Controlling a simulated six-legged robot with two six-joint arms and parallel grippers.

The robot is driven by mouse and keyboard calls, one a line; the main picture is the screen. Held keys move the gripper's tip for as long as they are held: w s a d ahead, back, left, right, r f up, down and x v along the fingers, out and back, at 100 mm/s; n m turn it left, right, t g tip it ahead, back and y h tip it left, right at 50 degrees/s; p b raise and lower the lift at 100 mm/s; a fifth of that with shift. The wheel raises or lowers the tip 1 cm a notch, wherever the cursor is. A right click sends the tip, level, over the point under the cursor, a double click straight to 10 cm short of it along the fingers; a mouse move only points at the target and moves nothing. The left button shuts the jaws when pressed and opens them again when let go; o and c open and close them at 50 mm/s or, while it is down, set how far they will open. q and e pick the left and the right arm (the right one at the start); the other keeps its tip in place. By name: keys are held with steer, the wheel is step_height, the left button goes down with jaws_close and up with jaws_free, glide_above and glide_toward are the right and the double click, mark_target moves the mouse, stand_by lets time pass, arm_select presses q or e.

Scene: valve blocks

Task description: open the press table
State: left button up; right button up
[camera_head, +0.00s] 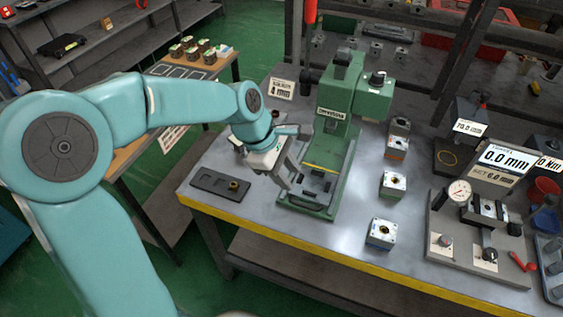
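The green press (337,112) stands on the grey metal workbench, with its base and press table (312,188) at the front. My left arm reaches in from the left. Its gripper (287,178) points down at the left side of the press, close to the press table. Whether it touches the press I cannot tell. The finger gap is too small and partly covered to judge clearly. My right gripper is not in view.
Several valve blocks (381,233) stand in a row right of the press. A gauge fixture (476,222) and displays (503,158) stand at the right. The bench's yellow front edge (330,262) is near.

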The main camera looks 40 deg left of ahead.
arm_select(q)
steer(key=shift+v, duration=1.5)
steer(key=shift+f, duration=0.1)
steer(key=s+d+f+m+g, duration=0.2)
steer(key=s+d+f+m, duration=0.3)
steer(key=f, duration=0.6)
steer(key=s+d+f+m+g, duration=0.25)
steer(key=s+d+f, duration=0.35)
steer(key=f, duration=0.4)
steer(key=s+d+f+m+g, duration=0.2)
steer(key=s+d+f+m, duration=0.4)
steer(key=f, duration=0.5)
steer(key=w+m+t, duration=0.1)
steer(key=w+a+m+t, duration=0.1)
steer(key=m, duration=0.1)
steer(key=w+f+m+t, duration=0.1)
steer(key=m+t, duration=0.1)
steer(key=shift+w+a, duration=0.2)
steer(key=shift+a, duration=0.2)
